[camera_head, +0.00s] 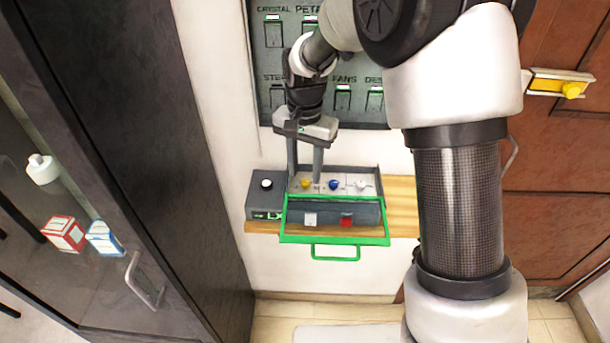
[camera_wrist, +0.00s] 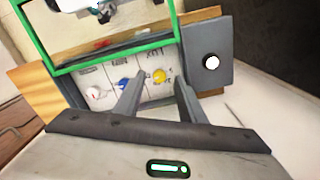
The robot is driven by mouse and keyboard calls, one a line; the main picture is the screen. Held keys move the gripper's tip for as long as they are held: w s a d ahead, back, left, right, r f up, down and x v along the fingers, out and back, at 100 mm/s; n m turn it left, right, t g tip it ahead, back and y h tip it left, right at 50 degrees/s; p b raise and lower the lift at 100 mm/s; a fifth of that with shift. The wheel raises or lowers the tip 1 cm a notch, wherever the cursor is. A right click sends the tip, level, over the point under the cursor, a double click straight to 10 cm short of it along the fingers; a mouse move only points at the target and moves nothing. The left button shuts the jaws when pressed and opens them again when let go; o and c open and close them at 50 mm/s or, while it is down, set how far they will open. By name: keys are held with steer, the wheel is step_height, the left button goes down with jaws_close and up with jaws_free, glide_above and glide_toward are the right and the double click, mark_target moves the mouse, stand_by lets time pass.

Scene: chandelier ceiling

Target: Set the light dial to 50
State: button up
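A control box (camera_head: 365,211) sits on a wooden shelf, with yellow (camera_head: 306,184), blue (camera_head: 334,184) and white (camera_head: 362,185) knobs on its top panel. A separate round white knob (camera_head: 266,184) is on a dark block at its left end; small green and white markings, too small to read surely, show on that block's front. My gripper (camera_head: 304,176) points down over the panel, open. In the wrist view, the yellow knob (camera_wrist: 159,76) shows between the open fingertips (camera_wrist: 157,82); contact cannot be told. The blue knob (camera_wrist: 123,84) is beside one finger.
A green-framed cover (camera_head: 387,238) with a handle is at the box's front, over white and red switches. The wooden shelf (camera_head: 402,195) is bare at right. A labelled wall panel (camera_head: 264,88) is behind my arm. A dark glass-fronted cabinet (camera_head: 190,190) stands left; a door is right.

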mark_target(306, 184)
steer(key=shift+f, duration=1.25)
jaws_close()
steer(key=shift+n, duration=0.3)
steer(key=n, duration=0.5)
steer(key=shift+d+r+n, duration=0.1)
steer(key=shift+d+n, duration=0.05)
steer(key=shift+n, duration=0.25)
steer(key=n, duration=0.5)
steer(key=shift+w, duration=0.1)
steer(key=shift+n, duration=0.3)
